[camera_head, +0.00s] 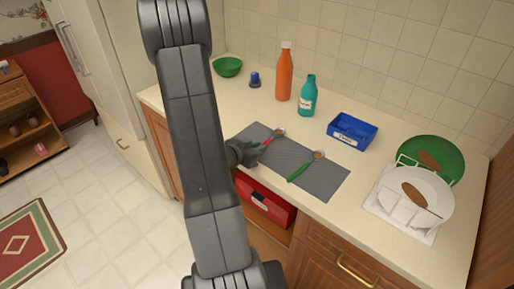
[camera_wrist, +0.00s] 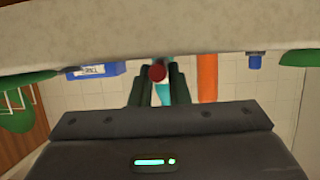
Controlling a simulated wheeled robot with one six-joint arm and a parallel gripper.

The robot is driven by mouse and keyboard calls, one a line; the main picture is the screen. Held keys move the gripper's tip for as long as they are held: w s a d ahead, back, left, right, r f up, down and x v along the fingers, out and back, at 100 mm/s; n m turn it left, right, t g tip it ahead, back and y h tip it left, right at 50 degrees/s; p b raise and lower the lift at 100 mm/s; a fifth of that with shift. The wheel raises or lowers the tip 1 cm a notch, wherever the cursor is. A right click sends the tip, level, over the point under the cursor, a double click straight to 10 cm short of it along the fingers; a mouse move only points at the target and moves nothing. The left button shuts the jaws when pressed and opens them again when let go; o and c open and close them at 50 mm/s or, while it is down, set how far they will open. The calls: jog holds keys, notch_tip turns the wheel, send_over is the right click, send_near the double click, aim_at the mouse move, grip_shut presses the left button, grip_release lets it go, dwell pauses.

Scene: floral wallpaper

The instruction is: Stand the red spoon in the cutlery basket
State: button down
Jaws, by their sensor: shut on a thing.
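The red spoon (camera_head: 267,142) is over the grey mat on the counter, its pale bowl pointing to the back right. My gripper (camera_head: 250,152) is shut on its handle at the mat's left part. In the wrist view a round red handle end (camera_wrist: 158,72) shows between the fingers of my gripper (camera_wrist: 158,85). I cannot tell whether the spoon touches the mat. A blue box (camera_head: 352,132) with a label stands behind the mat.
A green-handled spoon (camera_head: 300,171) lies on the mat (camera_head: 322,182). The rack holds a stained white plate (camera_head: 437,194) and a green plate (camera_head: 450,152). An orange bottle (camera_head: 284,75), a teal bottle (camera_head: 308,98) and a green bowl (camera_head: 228,67) stand at the back.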

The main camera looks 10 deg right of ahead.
jog(key=shift+f, duration=0.25)
jog(key=c, duration=1.4)
grip_release()
jog(key=shift+r, duration=0.1)
jog(key=shift+r, duration=0.1)
jog(key=shift+r, duration=0.2)
jog(key=v, duration=1.2)
jog(key=shift+f, duration=0.2)
